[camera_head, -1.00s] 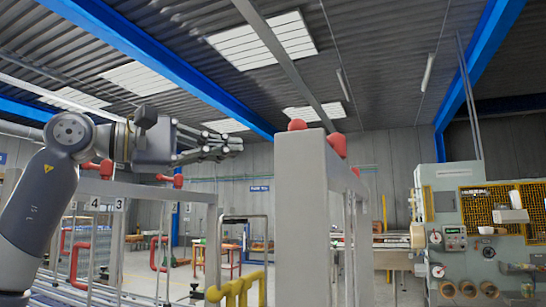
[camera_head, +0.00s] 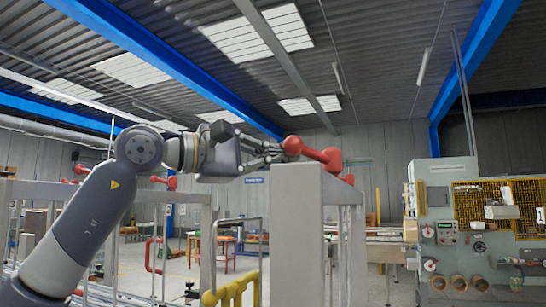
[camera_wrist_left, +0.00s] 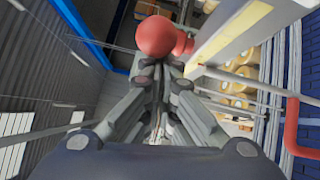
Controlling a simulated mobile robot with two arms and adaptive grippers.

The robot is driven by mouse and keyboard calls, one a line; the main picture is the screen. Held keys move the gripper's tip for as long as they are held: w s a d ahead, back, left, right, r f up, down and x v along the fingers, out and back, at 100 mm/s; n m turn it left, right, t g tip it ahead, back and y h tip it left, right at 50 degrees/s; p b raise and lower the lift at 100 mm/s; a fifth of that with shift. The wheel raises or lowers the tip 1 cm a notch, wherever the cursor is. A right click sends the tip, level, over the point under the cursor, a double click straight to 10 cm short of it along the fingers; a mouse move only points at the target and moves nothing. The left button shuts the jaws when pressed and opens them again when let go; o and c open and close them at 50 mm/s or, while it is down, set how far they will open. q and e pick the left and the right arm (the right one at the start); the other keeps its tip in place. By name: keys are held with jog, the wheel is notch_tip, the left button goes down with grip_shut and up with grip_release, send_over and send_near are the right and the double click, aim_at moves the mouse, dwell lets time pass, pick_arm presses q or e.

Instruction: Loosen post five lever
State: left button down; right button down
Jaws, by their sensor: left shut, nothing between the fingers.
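A red lever (camera_head: 318,154) with a round knob sits at the top of a grey post (camera_head: 298,220), at the centre right of the head view. The knob points left. No post number is readable on it. My left gripper (camera_head: 278,152) comes in from the left, shut and empty, with its fingertips right by the knob. In the left wrist view the knob (camera_wrist_left: 156,37) is just beyond the shut fingertips (camera_wrist_left: 160,68); I cannot tell whether they touch it. My right gripper is not in view.
Other red levers (camera_head: 171,181) stand on the grey frame at the left. A yellow rail (camera_head: 232,292) is low in front. A machine panel (camera_head: 446,230) stands at the right. The space above the post is open.

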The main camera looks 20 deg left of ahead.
pick_arm(q)
jog(key=shift+w+f, duration=0.1)
jog(key=shift+w, duration=0.15)
jog(key=shift+s+d, duration=0.85)
jog(key=shift+d, duration=0.1)
jog(key=shift+a, duration=0.1)
